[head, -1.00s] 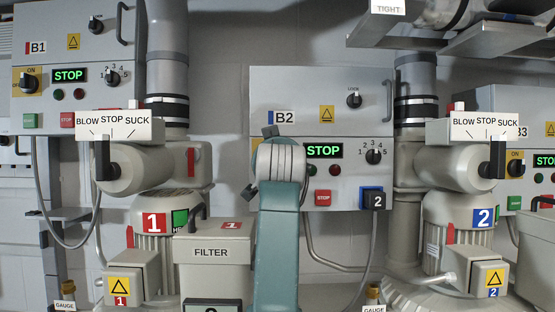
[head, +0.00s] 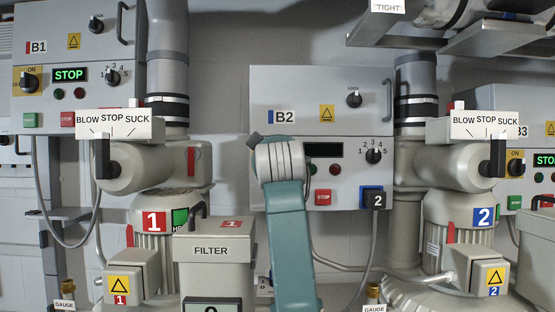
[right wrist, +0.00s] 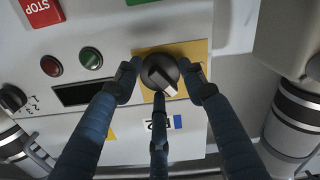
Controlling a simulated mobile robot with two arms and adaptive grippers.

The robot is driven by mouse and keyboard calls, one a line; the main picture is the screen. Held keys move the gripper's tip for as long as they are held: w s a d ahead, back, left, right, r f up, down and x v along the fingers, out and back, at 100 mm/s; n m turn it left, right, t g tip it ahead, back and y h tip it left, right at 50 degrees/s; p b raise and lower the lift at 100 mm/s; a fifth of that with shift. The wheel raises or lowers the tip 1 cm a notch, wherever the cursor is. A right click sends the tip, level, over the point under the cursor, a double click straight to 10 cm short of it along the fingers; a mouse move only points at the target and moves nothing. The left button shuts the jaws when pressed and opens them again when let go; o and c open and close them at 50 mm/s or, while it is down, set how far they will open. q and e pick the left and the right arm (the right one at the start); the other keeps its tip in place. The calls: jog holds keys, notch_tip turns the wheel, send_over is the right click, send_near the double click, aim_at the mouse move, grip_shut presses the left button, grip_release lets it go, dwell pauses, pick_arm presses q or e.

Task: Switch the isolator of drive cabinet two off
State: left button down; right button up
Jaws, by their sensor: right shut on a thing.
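Drive cabinet two (head: 320,90), labelled B2, is the grey cabinet in the middle of the head view. Its display (head: 323,150) is dark there and in the right wrist view (right wrist: 84,93). Its isolator is a black round knob (right wrist: 157,72) with a pale pointer mark on a yellow plate (right wrist: 190,48). My right gripper (right wrist: 162,82) is shut on the knob, with fingers at both sides and one below it in the picture. In the head view my right arm hides the isolator and the fingers. My left gripper is in neither view.
Cabinet B1 (head: 50,105) at the left shows a lit STOP display. Cabinet B3 (head: 535,110) is at the right. Blower 1 (head: 150,170) and blower 2 (head: 460,165) flank B2. A filter box (head: 213,262) stands close left of my arm.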

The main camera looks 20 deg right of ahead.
jog(key=n, duration=0.7)
jog(key=r+n, duration=0.1)
jog(key=n, duration=0.2)
jog(key=shift+s+d+n, duration=0.1)
jog(key=shift+n, duration=0.5)
jog(key=o, duration=1.2)
jog(key=shift+f, duration=0.1)
jog(key=v, duration=1.1)
jog(key=shift+f, duration=0.3)
